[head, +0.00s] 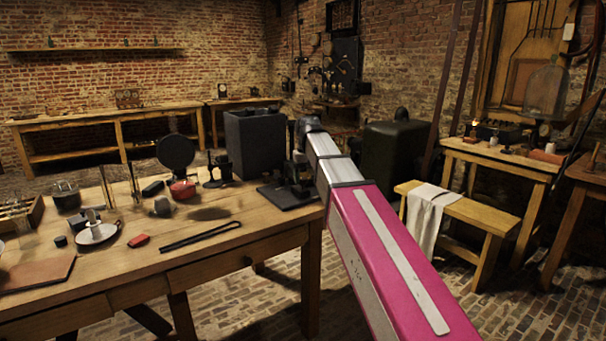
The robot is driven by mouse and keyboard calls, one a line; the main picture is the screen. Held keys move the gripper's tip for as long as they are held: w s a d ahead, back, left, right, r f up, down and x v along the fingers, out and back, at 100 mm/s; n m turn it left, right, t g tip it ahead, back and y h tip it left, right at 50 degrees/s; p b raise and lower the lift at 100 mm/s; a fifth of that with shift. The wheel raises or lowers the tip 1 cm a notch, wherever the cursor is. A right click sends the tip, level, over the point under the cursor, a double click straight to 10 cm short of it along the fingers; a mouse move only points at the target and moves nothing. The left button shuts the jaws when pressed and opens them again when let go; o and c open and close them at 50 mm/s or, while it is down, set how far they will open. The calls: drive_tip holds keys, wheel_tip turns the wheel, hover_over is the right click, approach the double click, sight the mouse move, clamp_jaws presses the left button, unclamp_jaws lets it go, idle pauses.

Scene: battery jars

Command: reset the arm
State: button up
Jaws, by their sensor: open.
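My arm, with a magenta and grey link, reaches from the lower right up to the right end of the wooden workbench (225,235). Its dark wrist end is above a black flat-based apparatus (287,195). My gripper (297,172) shows only as a dark shape there, hard to separate from the apparatus; it is open. I see nothing held in it. I cannot tell whether it touches the apparatus.
The bench holds a dark square jar (254,143), a red pot (182,190), black tongs (201,236), a white dish (97,234) and a brown board (37,274). Brick floor is open in front.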

drive_tip(key=s+d+f+m, duration=0.1)
drive_tip(key=s+d+f, duration=0.4)
drive_tip(key=f, duration=0.7)
drive_tip(key=s+d+f+m, duration=0.1)
drive_tip(key=s+d+f, duration=0.5)
drive_tip(key=f, duration=0.6)
drive_tip(key=s+d+f+m, duration=0.1)
drive_tip(key=s+d+f, duration=0.5)
drive_tip(key=f, duration=0.7)
drive_tip(key=shift+s+d, duration=0.2)
drive_tip(key=shift+s, duration=0.5)
